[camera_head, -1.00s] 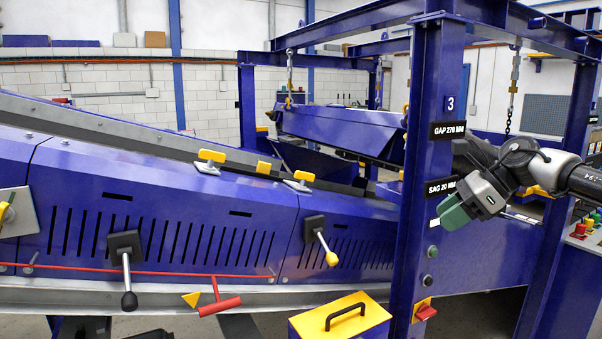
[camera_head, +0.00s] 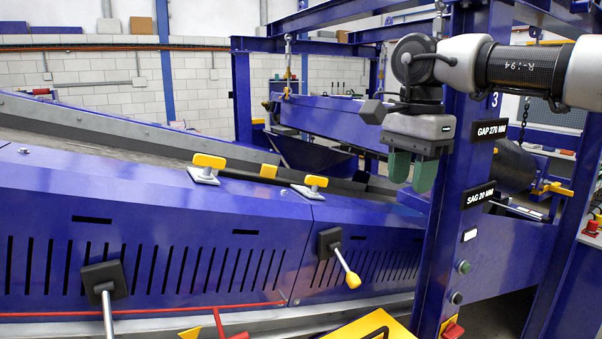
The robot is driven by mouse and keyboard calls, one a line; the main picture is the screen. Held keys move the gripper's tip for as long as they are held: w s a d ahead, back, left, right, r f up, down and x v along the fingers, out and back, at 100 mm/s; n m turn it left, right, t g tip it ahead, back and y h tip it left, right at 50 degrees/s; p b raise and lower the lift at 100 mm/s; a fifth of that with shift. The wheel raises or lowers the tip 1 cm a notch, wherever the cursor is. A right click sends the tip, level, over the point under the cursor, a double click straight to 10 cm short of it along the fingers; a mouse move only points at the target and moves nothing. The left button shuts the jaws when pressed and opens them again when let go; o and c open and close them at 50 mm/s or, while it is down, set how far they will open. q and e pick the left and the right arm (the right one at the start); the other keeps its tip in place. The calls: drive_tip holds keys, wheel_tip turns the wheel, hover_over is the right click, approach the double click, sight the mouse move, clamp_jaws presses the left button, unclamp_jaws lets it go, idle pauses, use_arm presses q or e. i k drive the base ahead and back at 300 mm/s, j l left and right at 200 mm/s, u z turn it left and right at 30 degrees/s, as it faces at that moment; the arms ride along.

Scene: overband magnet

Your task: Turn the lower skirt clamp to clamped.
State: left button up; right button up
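Two clamps with yellow handles on grey plates sit on the top edge of the blue conveyor side: a left one (camera_head: 208,166) and a right one (camera_head: 312,186), which sits lower in the picture. The yellow handles lie roughly along the edge. My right gripper (camera_head: 411,180) hangs in front of the blue frame post, to the right of and above the right clamp, clear of it. Its two green fingers point down, look apart and hold nothing. My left gripper is out of view.
A blue post (camera_head: 462,240) with label plates and buttons stands right of the clamps. On the conveyor side are a black-plate lever (camera_head: 104,285) and a yellow-knob lever (camera_head: 345,262). A red bar (camera_head: 150,310) runs below. A yellow box (camera_head: 400,330) stands in front.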

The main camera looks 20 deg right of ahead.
sight(310, 179)
drive_tip(key=i, duration=1.05)
